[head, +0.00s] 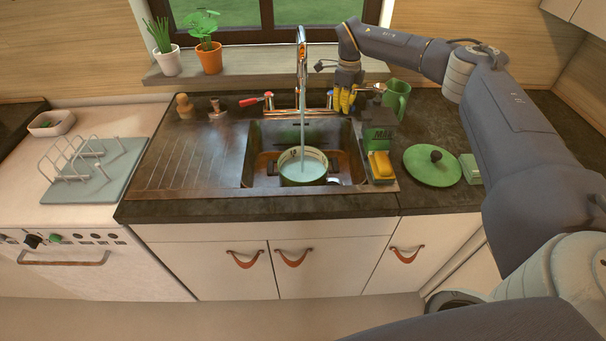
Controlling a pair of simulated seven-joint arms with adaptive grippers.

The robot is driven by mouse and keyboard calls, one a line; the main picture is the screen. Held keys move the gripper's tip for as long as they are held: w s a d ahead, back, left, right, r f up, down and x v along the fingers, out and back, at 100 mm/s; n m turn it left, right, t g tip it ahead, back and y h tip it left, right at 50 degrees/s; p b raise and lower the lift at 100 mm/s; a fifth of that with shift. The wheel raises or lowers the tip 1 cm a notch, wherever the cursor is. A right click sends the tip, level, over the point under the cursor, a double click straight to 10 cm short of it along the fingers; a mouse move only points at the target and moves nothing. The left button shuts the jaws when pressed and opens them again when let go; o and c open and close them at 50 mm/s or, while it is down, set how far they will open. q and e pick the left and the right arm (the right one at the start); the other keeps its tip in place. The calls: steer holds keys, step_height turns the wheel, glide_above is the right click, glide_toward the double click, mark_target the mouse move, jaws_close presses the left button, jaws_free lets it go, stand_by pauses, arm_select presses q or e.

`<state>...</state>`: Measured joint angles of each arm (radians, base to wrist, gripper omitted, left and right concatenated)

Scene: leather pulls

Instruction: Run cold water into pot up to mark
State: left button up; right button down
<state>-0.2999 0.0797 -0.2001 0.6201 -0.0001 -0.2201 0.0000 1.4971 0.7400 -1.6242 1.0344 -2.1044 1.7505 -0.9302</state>
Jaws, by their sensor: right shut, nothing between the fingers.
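A pale green pot (304,181) stands upright in the sink basin (258,140), under the tap (301,58). A thin stream of water (303,135) runs from the tap into it. Pale water shows inside the pot, but I cannot make out its level against a mark. The tap's left handle (268,96) has a red end; the right handle (330,99) is partly hidden by my gripper. My right gripper (344,109), with yellow fingers, is shut and empty beside that right handle; I cannot tell whether they touch. My left gripper is not in view.
Right of the basin are a green mug (399,92), a dark green caddy with a yellow sponge (380,164) and a green lid (431,164). A dish rack (82,160) stands at left. The drainboard (190,158) is mostly clear. Potted plants (208,58) stand on the sill.

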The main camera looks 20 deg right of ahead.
steer(key=shift+w+d+f, duration=0.15)
steer(key=shift+w+d, duration=0.05)
steer(key=shift+d, duration=0.55)
steer(key=shift+w+d+f, duration=0.1)
steer(key=shift+w+d, duration=0.1)
steer(key=shift+d, duration=0.55)
step_height(320, 180, up, 7)
steer(key=s+a, duration=0.1)
steer(key=shift+a+r, duration=0.15)
steer(key=shift+r, duration=0.05)
